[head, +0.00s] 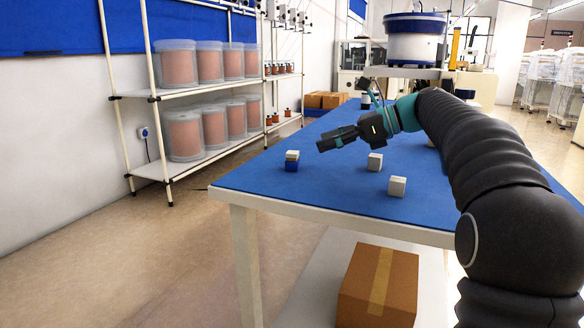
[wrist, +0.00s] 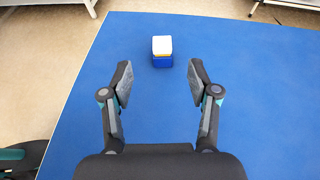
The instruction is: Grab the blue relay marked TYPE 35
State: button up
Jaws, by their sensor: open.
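A small block with a blue lower body (head: 291,167) and a pale top stands near the left edge of the blue table. In the wrist view the same blue block (wrist: 162,61) is ahead of the fingers, roughly centred between them. No marking is readable on it. My gripper (head: 322,146) is open and empty above the table, to the right of the blue block in the head view. In the wrist view its two fingers (wrist: 158,84) are spread wide, and the block lies beyond their tips, apart from them.
Two whitish blocks stand on the blue table (head: 330,195), one nearer the middle (head: 375,161) and one near the front edge (head: 397,186). A bowl feeder (head: 415,45) is at the back. A shelf with clear drums (head: 185,135) stands left. A cardboard box (head: 378,285) is below.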

aim_at(298, 152)
jog(key=x, duration=0.4)
jog(key=shift+a+f+b, duration=0.2)
jog(key=shift+a+b, duration=0.05)
jog(key=shift+b, duration=0.1)
jog(key=x, duration=0.2)
jog(key=b+x, duration=0.1)
jog(key=x, duration=0.2)
jog(key=shift+w+d+f+b, duration=0.1)
jog(key=shift+w+f+b, duration=0.05)
jog(key=shift+f+b, duration=0.15)
jog(key=shift+r, duration=0.1)
grip_shut()
